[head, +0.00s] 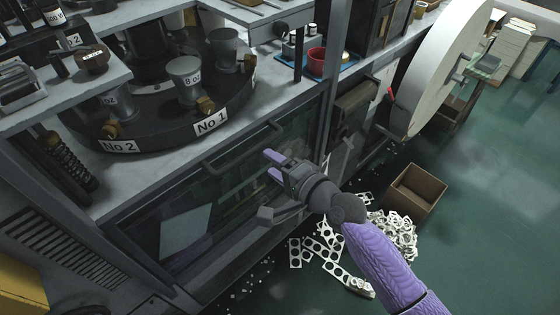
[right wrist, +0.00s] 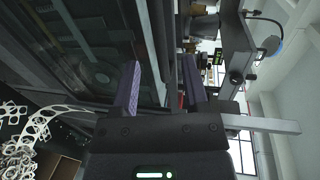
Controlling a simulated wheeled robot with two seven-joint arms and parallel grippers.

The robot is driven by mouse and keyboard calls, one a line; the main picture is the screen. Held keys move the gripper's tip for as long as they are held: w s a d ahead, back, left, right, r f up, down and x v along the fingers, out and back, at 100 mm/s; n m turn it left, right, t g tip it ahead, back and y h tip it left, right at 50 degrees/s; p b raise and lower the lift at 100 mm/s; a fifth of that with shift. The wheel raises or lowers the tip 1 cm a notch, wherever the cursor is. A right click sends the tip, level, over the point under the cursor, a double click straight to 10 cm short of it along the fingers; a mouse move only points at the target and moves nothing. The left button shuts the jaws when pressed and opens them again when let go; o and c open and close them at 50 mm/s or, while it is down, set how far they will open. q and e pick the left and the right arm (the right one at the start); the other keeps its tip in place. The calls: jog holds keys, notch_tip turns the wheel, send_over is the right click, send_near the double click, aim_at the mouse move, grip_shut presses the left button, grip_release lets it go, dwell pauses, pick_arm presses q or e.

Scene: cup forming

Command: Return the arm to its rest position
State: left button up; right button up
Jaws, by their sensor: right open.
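My right gripper (head: 273,165) is open in the head view, in front of the machine's lower glass panel (head: 225,190). Nothing shows between its purple-tipped fingers. My purple right arm (head: 385,262) reaches up to it from the lower right. In the right wrist view the two fingers of the right gripper (right wrist: 163,88) stand apart with an empty gap. The machine frame and panel lie beyond them. My left gripper is in neither view.
A round turntable (head: 160,130) with several grey cups stands on the machine. A cardboard box (head: 413,188) and punched paper scrap (head: 330,255) lie on the green floor. A large paper roll (head: 440,65) stands at the upper right. Open floor (head: 490,220) is at right.

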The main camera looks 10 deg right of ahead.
jog(key=shift+v, duration=1.2)
jog(key=s+d+f+n+g+h+b, duration=0.1)
jog(key=s+d+f+n+g+h, duration=0.2)
jog(key=f, duration=0.6)
jog(key=s+d+f+n+g+h+b, duration=0.1)
jog(key=s+d+f+h, duration=0.15)
jog(key=s+f, duration=0.55)
jog(key=s+d+f+n+g+h, duration=0.1)
jog(key=s+d+f+n+g, duration=0.15)
jog(key=f, duration=0.85)
jog(key=s+d+f+n+g+h+b, duration=0.1)
jog(key=s+f, duration=0.4)
jog(key=s, duration=0.7)
jog(key=s+d+f+n+g+h, duration=0.2)
jog(key=s+f+n, duration=0.4)
jog(key=s, duration=0.6)
jog(key=shift+d+g+b, duration=0.4)
jog(key=shift+d+g, duration=0.3)
jog(key=shift+g, duration=0.55)
